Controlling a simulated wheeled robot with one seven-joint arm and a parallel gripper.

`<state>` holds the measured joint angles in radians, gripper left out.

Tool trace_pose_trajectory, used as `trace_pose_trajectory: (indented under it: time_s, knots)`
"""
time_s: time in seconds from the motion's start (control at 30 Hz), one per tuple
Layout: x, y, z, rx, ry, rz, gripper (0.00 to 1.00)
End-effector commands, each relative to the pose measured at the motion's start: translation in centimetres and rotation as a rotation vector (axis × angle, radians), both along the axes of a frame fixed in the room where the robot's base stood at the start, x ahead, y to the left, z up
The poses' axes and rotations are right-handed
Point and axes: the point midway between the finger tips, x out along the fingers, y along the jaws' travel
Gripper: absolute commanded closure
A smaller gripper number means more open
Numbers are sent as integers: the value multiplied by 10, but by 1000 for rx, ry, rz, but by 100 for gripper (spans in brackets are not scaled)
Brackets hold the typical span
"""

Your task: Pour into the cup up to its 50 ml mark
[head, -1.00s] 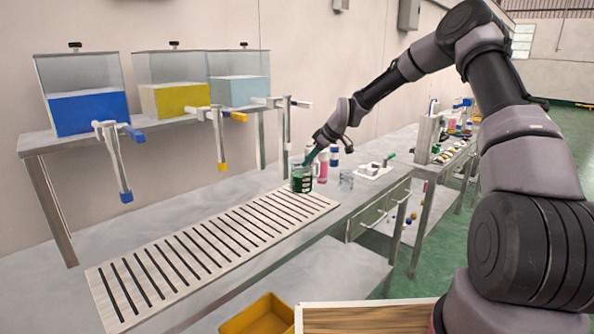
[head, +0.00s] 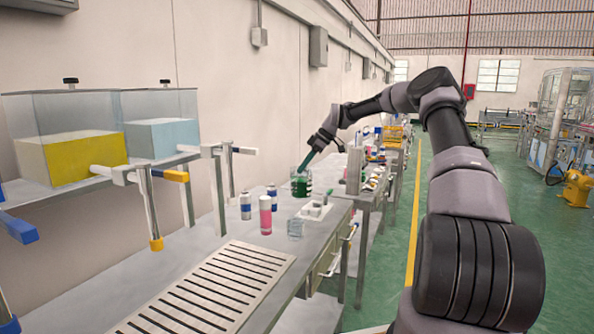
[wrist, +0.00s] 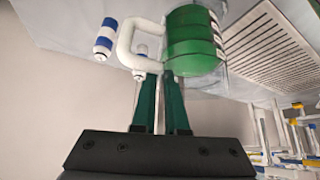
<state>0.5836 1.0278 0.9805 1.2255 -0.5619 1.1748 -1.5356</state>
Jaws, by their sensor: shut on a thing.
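A jug (head: 301,184) of dark green liquid with pale marks on its side is held up by its white handle, beyond the small cup in the head view. My gripper (head: 307,163) is shut on the handle. In the wrist view its green fingers (wrist: 161,78) meet the white handle (wrist: 125,42) beside the green jug body (wrist: 192,42). The small clear cup (head: 295,228) stands on the bench near its right edge, apart from the jug. It looks clear; its marks are too small to read.
A pink bottle (head: 265,215) and blue-and-white bottles (head: 245,206) stand left of the cup. A white tray (head: 316,210) lies just behind it. The slotted grate (head: 215,290) is nearer, below the yellow tank (head: 75,155) and pale blue tank (head: 160,137) with their taps.

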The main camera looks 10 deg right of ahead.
Motion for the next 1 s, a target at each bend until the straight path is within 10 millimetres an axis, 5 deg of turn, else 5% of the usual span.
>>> trace_pose_trajectory:
  time_s: [0.8, 1.0]
  knots:
    - [0, 1, -47, 1, 0, -1, 100]
    - [-2, 2, -34, -72, -114, 1, 100]
